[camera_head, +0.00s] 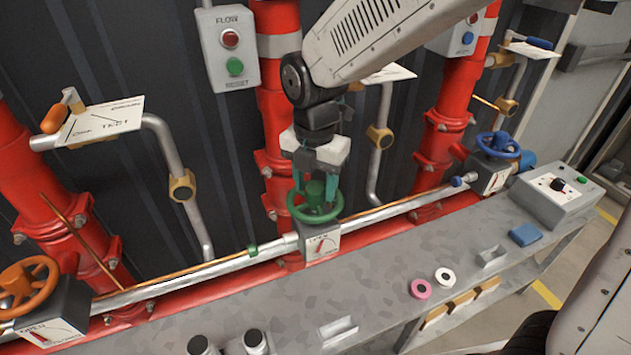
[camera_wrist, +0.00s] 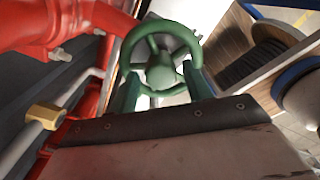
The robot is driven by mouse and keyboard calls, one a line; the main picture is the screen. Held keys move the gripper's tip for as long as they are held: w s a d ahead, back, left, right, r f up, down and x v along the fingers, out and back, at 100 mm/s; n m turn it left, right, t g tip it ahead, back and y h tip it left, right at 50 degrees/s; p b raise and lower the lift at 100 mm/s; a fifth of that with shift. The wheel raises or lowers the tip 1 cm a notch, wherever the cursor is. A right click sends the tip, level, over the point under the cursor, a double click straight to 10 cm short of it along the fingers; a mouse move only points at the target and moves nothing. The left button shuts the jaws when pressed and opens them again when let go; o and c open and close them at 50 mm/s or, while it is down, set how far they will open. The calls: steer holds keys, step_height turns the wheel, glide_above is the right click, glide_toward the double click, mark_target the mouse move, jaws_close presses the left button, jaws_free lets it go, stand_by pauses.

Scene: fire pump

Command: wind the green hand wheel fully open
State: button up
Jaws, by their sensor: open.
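The green hand wheel (camera_head: 315,205) sits on top of a grey valve box with a dial plate (camera_head: 321,245), in the middle of the head view. My gripper (camera_head: 316,180) points down at the wheel from above, its green-tipped fingers on either side of the hub region. In the wrist view the wheel (camera_wrist: 161,62) fills the upper middle, and my two fingers (camera_wrist: 165,92) stand apart at its near rim. The jaws are open. Whether the fingers touch the rim or spokes cannot be told. The pointer on the dial is too small to read surely.
An orange hand wheel (camera_head: 28,286) is at the far left and a blue one (camera_head: 497,145) at the right. Red pipes (camera_head: 275,110) stand behind. A pink ring (camera_head: 422,289), a white ring (camera_head: 445,277) and a blue block (camera_head: 525,235) lie on the grey bench (camera_head: 380,270).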

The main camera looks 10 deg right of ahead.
steer(key=m, duration=0.7)
steer(key=shift+m, duration=0.3)
steer(key=m, duration=0.7)
steer(key=shift+s, duration=0.1)
jaws_close()
steer(key=n, duration=0.2)
steer(key=shift+n, duration=0.4)
steer(key=n, duration=0.4)
steer(key=shift+n, duration=0.3)
